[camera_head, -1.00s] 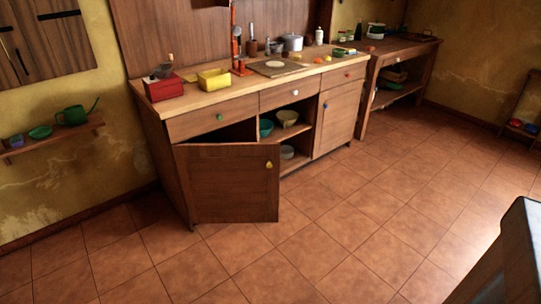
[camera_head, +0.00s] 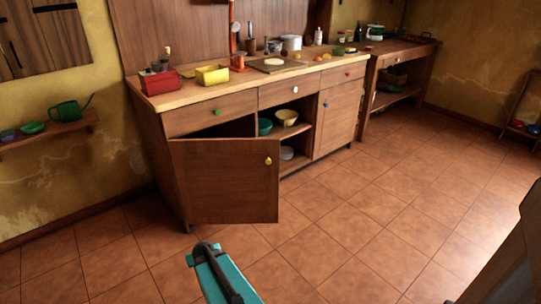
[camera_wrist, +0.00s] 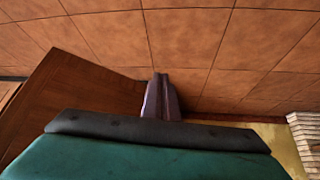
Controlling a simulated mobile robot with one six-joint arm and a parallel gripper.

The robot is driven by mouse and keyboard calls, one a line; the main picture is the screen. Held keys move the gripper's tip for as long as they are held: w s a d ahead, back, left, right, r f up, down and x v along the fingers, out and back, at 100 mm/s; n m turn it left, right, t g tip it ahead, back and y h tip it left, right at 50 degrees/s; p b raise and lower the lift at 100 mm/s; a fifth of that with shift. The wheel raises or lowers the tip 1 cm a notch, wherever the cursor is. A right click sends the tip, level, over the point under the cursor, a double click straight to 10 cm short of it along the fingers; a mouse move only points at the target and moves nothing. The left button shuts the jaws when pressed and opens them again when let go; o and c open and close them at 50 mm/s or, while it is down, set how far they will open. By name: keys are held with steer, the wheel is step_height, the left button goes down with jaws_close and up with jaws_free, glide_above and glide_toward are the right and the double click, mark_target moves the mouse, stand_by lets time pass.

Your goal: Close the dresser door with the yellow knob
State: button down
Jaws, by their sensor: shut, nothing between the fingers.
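The dresser door (camera_head: 222,185) with the yellow knob (camera_head: 268,161) stands open, swung out from the left compartment of the dresser (camera_head: 155,150). Its panel faces the room, and the knob is near the upper right corner. The teal and black end of my arm shows in the head view, low and in front of the door, apart from it. My gripper (camera_wrist: 161,84) is shut and empty in the wrist view. A dark wooden panel (camera_wrist: 75,95), apparently the door, is at the left of the fingers there.
A red box (camera_head: 159,81) and a yellow box (camera_head: 212,75) stand on the dresser top. A green bowl (camera_head: 264,126) and a pale bowl (camera_head: 287,117) are in the open middle compartment. A dark block (camera_head: 515,255) fills the lower right edge. The tiled floor between is clear.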

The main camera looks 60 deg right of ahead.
mark_target(270, 145)
steer(key=w+d+r+m+t+h+b, duration=0.1)
steer(key=d+r, duration=0.2)
steer(key=d, duration=0.4)
steer(key=w+d+r+m+t+h+b, duration=0.1)
steer(key=d+r+h, duration=0.15)
steer(key=d, duration=0.35)
steer(key=s+d+r+m+t+h+b, duration=0.1)
steer(key=s+d+r+h, duration=0.3)
steer(key=d+r, duration=0.6)
steer(key=s+d+r+m+t+h+b, duration=0.1)
steer(key=s+d+r+m+h+b, duration=0.1)
steer(key=s+d+r, duration=0.4)
steer(key=d+r+h+b, duration=0.1)
steer(key=d+r+b, duration=0.1)
steer(key=d+r, duration=0.3)
steer(key=shift+s+d+r+t+h+b, duration=0.15)
steer(key=shift+s+d+t+h+b, duration=0.2)
steer(key=shift+d, duration=1.5)
steer(key=shift+w+d, duration=0.15)
steer(key=shift+b+x, duration=0.85)
steer(key=shift+x, duration=5.95)
